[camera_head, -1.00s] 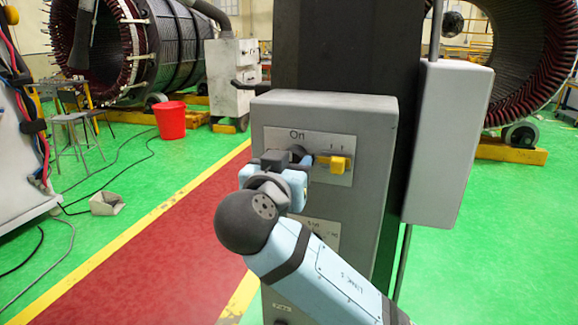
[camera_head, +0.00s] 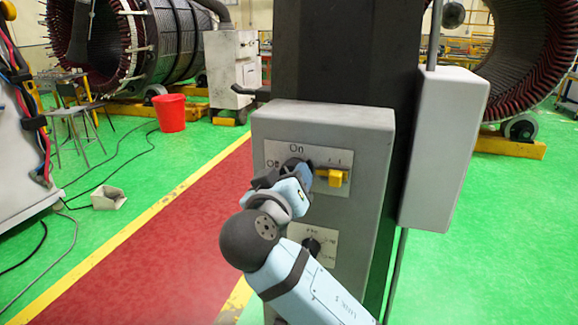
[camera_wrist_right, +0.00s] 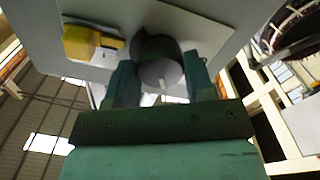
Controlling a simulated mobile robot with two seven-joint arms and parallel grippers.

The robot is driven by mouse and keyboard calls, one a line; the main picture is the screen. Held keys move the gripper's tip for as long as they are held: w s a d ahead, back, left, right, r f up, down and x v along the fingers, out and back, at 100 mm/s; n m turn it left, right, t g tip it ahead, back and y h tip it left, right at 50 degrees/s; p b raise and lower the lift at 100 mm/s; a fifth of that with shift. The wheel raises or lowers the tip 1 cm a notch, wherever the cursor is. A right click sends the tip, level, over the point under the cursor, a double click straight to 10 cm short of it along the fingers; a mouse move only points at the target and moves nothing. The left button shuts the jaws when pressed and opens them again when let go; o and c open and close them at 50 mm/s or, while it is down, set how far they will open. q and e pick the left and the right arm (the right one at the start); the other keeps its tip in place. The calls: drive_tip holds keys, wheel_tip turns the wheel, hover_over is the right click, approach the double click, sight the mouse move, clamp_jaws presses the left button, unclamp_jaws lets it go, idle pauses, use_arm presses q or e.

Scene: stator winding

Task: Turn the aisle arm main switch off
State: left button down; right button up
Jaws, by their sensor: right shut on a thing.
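The grey control box (camera_head: 375,125) stands on a dark column and carries a plate with an "On" label at the top and a partly hidden label at its left. The dark round main switch knob (camera_wrist_right: 160,72) is between the two fingers of my right gripper (camera_head: 300,170) in the right wrist view. The fingers are shut on its sides. In the head view my gripper and wrist hide most of the knob, so its pointer cannot be read. My left gripper is not in view.
A yellow switch (camera_head: 335,177) sits just right of the knob; it also shows in the right wrist view (camera_wrist_right: 92,43). A smaller black knob (camera_head: 312,246) is lower on the box. A grey cabinet (camera_head: 440,150) stands at the right.

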use_arm(q)
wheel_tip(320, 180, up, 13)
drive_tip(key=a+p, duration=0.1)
drive_tip(key=p, duration=1.3)
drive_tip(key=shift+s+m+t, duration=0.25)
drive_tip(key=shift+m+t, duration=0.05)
use_arm(e)
drive_tip(key=n, duration=1.2)
drive_tip(key=shift+r+n, duration=0.15)
drive_tip(key=shift+n, duration=0.15)
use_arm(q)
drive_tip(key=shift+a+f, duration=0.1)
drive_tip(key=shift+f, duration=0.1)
use_arm(e)
drive_tip(key=o, duration=0.9)
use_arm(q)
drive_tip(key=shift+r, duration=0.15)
